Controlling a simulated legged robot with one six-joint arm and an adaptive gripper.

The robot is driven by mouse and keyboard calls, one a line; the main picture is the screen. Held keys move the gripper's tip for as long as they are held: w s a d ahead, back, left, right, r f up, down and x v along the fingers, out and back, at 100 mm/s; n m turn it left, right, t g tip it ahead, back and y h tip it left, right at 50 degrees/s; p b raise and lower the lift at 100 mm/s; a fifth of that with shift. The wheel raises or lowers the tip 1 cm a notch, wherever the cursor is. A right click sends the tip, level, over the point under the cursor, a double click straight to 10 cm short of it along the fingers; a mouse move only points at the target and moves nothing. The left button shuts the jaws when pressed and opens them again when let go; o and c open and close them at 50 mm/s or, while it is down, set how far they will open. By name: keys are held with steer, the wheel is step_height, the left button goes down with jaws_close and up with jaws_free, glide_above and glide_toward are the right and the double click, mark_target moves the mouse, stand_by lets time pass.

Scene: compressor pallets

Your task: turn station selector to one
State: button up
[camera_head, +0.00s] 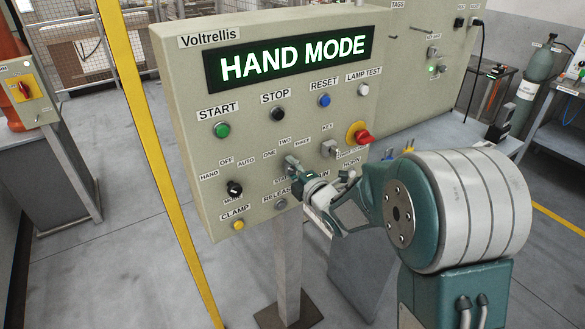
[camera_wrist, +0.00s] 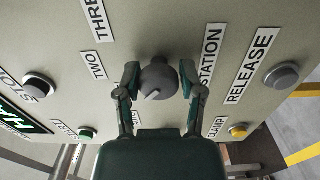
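The station selector, a dark grey round knob (camera_wrist: 158,76), sits on the beige panel between my gripper's two fingers (camera_wrist: 159,80) in the wrist view. One finger is on each side, close to the knob. I cannot tell whether they touch it. A pale mark on the knob slants toward the lower left of the wrist view. The TWO label (camera_wrist: 94,65) and STATION label (camera_wrist: 210,55) are readable there; the ONE label is mostly hidden by my gripper. In the head view, the ONE label (camera_head: 269,154) shows left of my gripper (camera_head: 291,168), which covers most of the selector.
The panel's screen (camera_head: 292,59) reads HAND MODE. The black mode knob (camera_head: 234,188), release button (camera_head: 280,203), key switch (camera_head: 329,149) and red emergency switch (camera_head: 361,135) surround the selector. A yellow post (camera_head: 160,150) stands left of the panel.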

steer(key=shift+o, duration=1.1)
steer(key=shift+a+f, duration=0.1)
steer(key=shift+f, duration=0.15)
steer(key=shift+a+r, duration=0.1)
steer(key=shift+s+d, duration=0.15)
steer(key=shift+d, duration=0.05)
steer(key=v, duration=1.1)
steer(key=shift+s, duration=0.2)
steer(key=shift+d, duration=0.1)
